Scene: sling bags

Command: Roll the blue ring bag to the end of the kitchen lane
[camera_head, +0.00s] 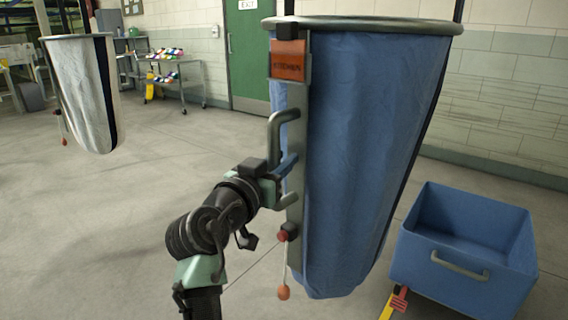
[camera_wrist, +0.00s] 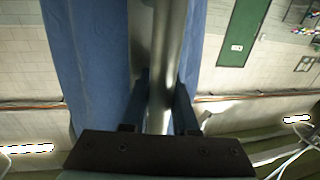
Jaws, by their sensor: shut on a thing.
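The blue ring bag (camera_head: 365,150) hangs large in the middle of the head view, under a round metal ring (camera_head: 370,24). An orange tag (camera_head: 290,62) reading "KITCHEN" sits at the top of its metal side bar. A grey handle (camera_head: 278,122) stands out from that bar. My gripper (camera_head: 288,166) is shut on the handle, at the bag's left side. In the wrist view, my gripper's blue fingers (camera_wrist: 161,105) lie on both sides of the metal handle (camera_wrist: 158,45), with blue cloth behind. An orange-ended pull cord (camera_head: 284,292) hangs below the bar.
A blue bin (camera_head: 462,262) with a handle stands on the floor at the right, close to the bag. A white ring bag (camera_head: 85,95) hangs at the far left. A cart (camera_head: 170,75) with coloured items stands by the green exit door (camera_head: 247,70). The left floor is clear.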

